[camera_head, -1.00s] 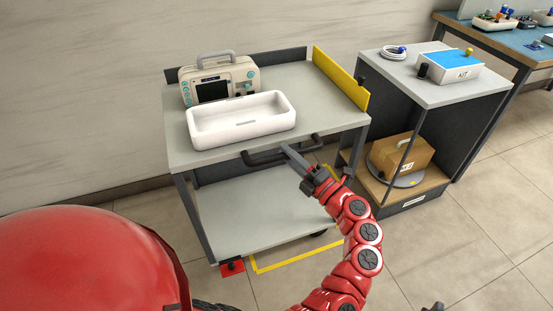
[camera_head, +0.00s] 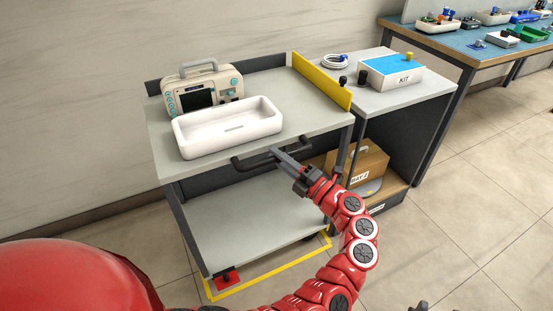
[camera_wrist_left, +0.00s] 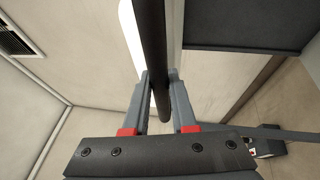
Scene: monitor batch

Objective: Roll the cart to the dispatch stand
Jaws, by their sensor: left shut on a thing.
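The cart (camera_head: 225,218) has a grey top, a lower shelf and a yellow panel (camera_head: 321,81) on its right end. On its top are a white tray (camera_head: 228,128) and a beige device (camera_head: 205,91) with a screen. My left gripper (camera_head: 276,154) is shut on the cart's dark front handle (camera_head: 247,161); in the left wrist view the handle bar (camera_wrist_left: 153,45) runs between the fingers. The stand (camera_head: 440,88), probably the dispatch stand, is directly right of the cart, its left side partly hidden. A small dark tip at the bottom edge may be my right gripper (camera_head: 418,307).
A blue-topped kit box (camera_head: 391,74) and a coiled cable (camera_head: 335,62) lie on the stand; a cardboard box (camera_head: 357,165) sits on its low shelf. Yellow floor tape (camera_head: 272,269) runs around the cart's base. A workbench is at upper right. The floor at right is clear.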

